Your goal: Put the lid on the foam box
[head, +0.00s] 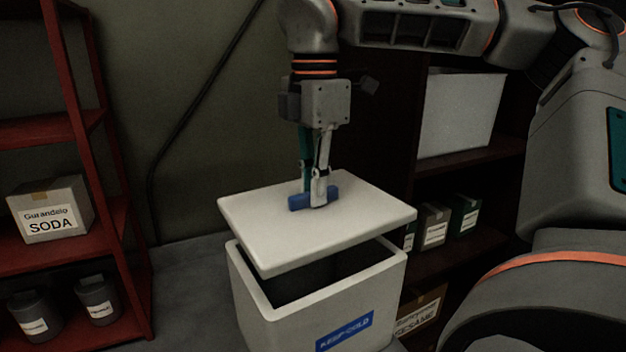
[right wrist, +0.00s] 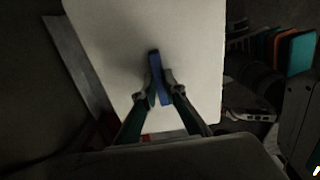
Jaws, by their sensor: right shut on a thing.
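The white lid (head: 350,215) hangs in the middle of the head view, a little above the foam box, and slightly tilted. My right gripper (head: 318,198) is shut on the blue handle (head: 298,202) on top of the lid. In the right wrist view the fingers (right wrist: 161,88) pinch the blue handle, with the white lid (right wrist: 100,35) behind it. The white foam box (head: 270,326) stands below, with a blue "KEEP COLD" label on its front. A dark gap shows between the lid and the box rim at the front. My left gripper is not in view.
A red shelf (head: 90,130) at the left holds a SODA box (head: 50,210) and dark tins (head: 98,298). A dark shelf (head: 470,165) behind to the right holds a white bin (head: 460,110) and small boxes (head: 464,216). Floor is clear left of the foam box.

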